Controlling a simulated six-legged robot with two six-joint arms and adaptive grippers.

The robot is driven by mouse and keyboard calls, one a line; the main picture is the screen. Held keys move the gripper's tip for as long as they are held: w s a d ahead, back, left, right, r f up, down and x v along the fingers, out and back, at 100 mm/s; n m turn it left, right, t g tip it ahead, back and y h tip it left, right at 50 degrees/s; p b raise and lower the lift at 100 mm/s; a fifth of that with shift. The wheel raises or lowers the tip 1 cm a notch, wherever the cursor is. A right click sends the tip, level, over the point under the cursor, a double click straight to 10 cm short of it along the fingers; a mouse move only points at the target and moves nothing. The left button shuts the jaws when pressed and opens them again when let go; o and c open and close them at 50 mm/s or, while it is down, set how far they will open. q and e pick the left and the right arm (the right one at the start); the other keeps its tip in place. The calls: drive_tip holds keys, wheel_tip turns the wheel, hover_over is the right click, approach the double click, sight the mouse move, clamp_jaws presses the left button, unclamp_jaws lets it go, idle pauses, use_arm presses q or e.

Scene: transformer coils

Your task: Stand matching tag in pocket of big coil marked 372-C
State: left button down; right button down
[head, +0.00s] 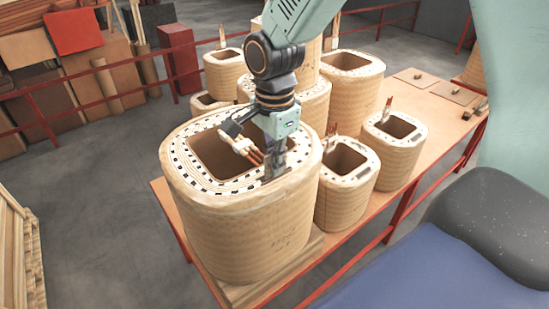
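The big coil (240,235) stands at the front of the table, a tan wound block with a square opening and a dark-and-white dashed top rim. Dark writing shows on its front side, too small to read. My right gripper (274,167) points down at the right part of this rim, beside the opening. A small dark grey piece shows at its fingertips; I cannot tell whether this is a tag, a pocket or the fingers themselves. White leads with reddish ends (240,147) rise beside the gripper's left side. My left gripper is out of view.
Smaller coils (346,185) (396,140) with upright leads stand close on the right, and several more coils stand behind. Flat plates (415,78) lie at the table's far right. A red rail (400,215) runs along the table's right side.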

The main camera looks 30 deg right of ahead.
drive_tip(key=shift+w+a, duration=0.2)
drive_tip(key=c, duration=2)
unclamp_jaws()
drive_tip(key=shift+c, duration=0.2)
drive_tip(key=o, duration=0.5)
drive_tip(key=shift+s+d, duration=0.15)
drive_tip(key=shift+s, duration=0.05)
drive_tip(key=shift+o, duration=0.5)
drive_tip(key=shift+w, duration=0.15)
wheel_tip(320, 180, up, 12)
drive_tip(key=shift+a, duration=0.2)
